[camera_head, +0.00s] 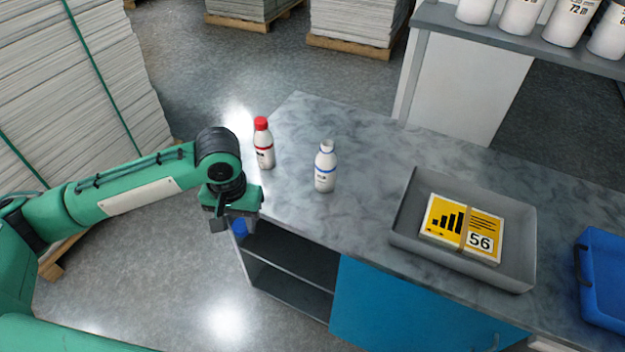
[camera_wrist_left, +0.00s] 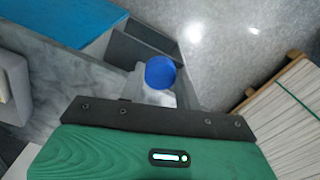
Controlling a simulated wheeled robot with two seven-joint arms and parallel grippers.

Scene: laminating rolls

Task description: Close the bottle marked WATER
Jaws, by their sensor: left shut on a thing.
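A white bottle with blue bands (camera_head: 325,171) stands upright on the grey marbled counter (camera_head: 370,160), with no cap on its pale neck. Its label is too small to read. A second white bottle with a red cap (camera_head: 263,146) stands upright to its left, near the counter's left edge. My left gripper (camera_head: 232,226) is at the counter's left edge, to the left of and nearer than both bottles. It is shut on a blue cap (camera_wrist_left: 160,72), whose round face shows in the left wrist view. My right gripper is in neither view.
A grey tray (camera_head: 403,238) holding a yellow-and-white pack marked 56 (camera_head: 462,228) lies to the right. A blue bin (camera_head: 603,275) is at the far right. White tubs (camera_head: 520,15) stand on a back shelf. The counter between bottles and tray is clear.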

